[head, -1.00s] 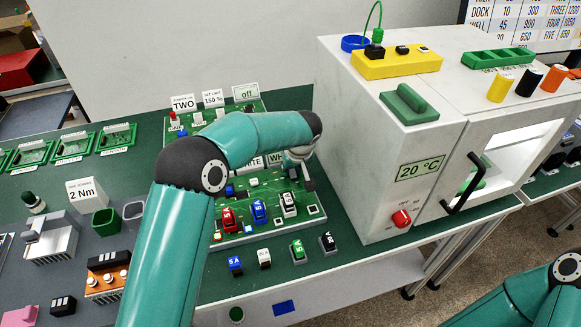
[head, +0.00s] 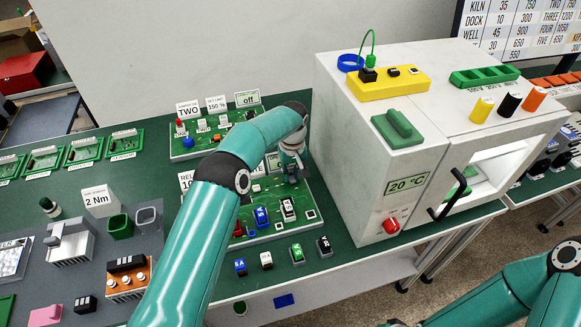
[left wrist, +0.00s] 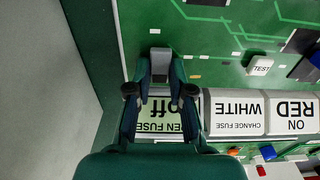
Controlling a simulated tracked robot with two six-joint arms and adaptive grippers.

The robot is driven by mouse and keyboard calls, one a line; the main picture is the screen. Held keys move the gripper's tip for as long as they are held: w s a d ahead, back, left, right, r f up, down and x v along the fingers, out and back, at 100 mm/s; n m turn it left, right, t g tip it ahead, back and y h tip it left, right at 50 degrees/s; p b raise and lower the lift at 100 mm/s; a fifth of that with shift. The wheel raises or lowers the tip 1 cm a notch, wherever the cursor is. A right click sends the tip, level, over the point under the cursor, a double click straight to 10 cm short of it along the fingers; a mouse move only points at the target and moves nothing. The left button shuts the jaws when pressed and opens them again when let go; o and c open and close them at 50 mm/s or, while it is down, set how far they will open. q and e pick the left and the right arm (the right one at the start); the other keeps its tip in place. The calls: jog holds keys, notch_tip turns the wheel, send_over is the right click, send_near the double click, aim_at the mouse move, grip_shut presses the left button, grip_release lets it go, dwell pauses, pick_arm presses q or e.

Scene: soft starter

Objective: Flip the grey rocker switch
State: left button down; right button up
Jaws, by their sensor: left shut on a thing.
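The grey rocker switch (left wrist: 160,52) shows as a small grey block on the green board, between the fingertips of my left gripper (left wrist: 160,68) in the left wrist view. The fingers close on its sides; which way the rocker is tipped cannot be told. In the head view my left gripper (head: 293,178) points down at the back right of the near green board (head: 265,233), and hides the switch. A display reading "off" (left wrist: 165,112) lies below the fingertips in the left wrist view. My right arm is at the lower right, its gripper out of sight.
The white oven (head: 350,150) stands close to the right of my left gripper. Signs reading WHITE (left wrist: 236,108) and RED (left wrist: 292,110) stand beside the display. Blue (head: 261,217) and white (head: 288,209) fuses sit on the near board.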

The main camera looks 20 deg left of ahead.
aim_at(292, 177)
pick_arm(q)
jog(key=shift+a, duration=0.1)
jog(key=c, duration=1)
grip_release()
jog(key=shift+c, duration=0.2)
jog(key=shift+w+r, duration=0.1)
jog(key=shift+r, duration=0.4)
notch_tip(292, 177, up, 11)
jog(key=shift+f, duration=0.1)
